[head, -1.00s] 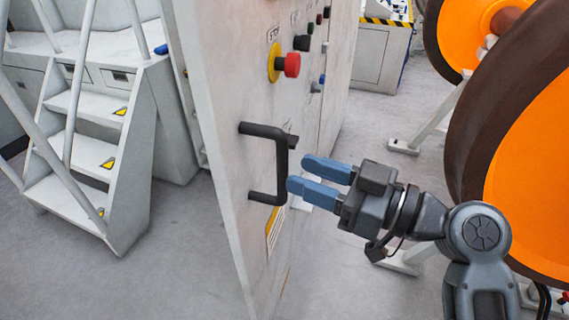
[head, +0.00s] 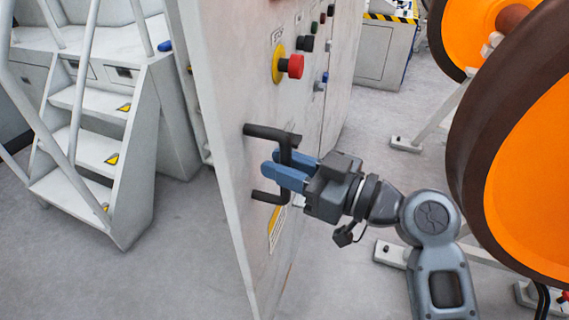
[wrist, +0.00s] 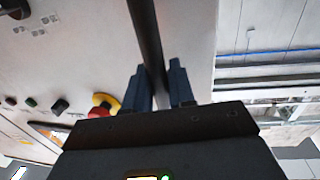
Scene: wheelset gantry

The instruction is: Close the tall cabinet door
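The tall cabinet door (head: 235,120) is a grey-white panel with buttons, seen nearly edge-on in the head view and standing out at an angle. Its black bar handle (head: 270,132) is on the outer face near the free edge. My gripper (head: 277,170) is at the handle with its blue fingers open. In the wrist view the fingers (wrist: 160,85) stand on either side of the dark handle bar (wrist: 147,40), with a gap visible on the right side. The fingers hide part of the bar in the head view.
A red emergency stop (head: 291,66) and several knobs sit above the handle. White steps (head: 90,150) with railings stand at the left. Orange and dark brown wheels (head: 520,150) stand close on the right. Grey floor is clear below the door.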

